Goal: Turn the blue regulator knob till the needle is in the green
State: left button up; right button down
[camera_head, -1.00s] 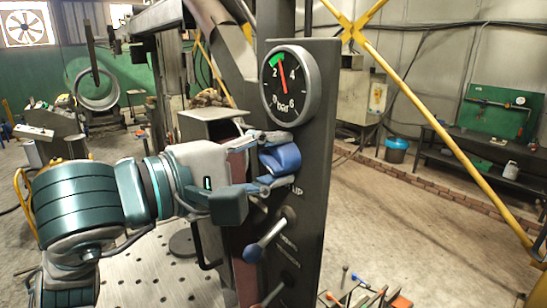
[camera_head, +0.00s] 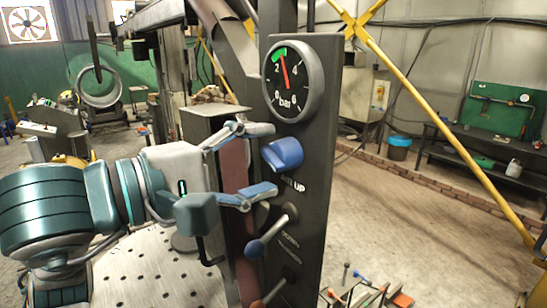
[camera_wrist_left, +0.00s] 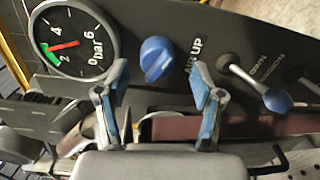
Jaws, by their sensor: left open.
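The blue regulator knob (camera_head: 283,154) is on a dark upright panel (camera_head: 318,190), below a round gauge (camera_head: 290,105) marked in bar. The gauge's red needle (camera_head: 285,72) points near the upper end of the green band (camera_head: 279,55), between 2 and 4. The wrist view shows the needle (camera_wrist_left: 60,46) beside the green edge; whether it is inside is hard to tell. My left gripper (camera_head: 273,159) is open, its fingers above and below the knob and set back from it. The knob (camera_wrist_left: 157,59) shows clear of both fingers in the wrist view. My right gripper is out of view.
A blue-ended lever (camera_head: 270,236) sits on the panel just below the lower finger. An orange-ended lever (camera_head: 266,297) is lower down. A perforated table (camera_head: 150,270) lies under my arm. Tools lie at the bottom right. The floor to the right is open.

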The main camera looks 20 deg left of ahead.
aim_at(266, 160)
pick_arm(q)
jog(key=v, duration=0.4)
jog(key=shift+s+a, duration=0.15)
jog(key=shift+s, duration=0.05)
jog(key=shift+s+a+f, duration=0.1)
jog(key=shift+s+a, duration=0.25)
jog(key=shift+a, duration=0.1)
jog(key=shift+d, duration=0.15)
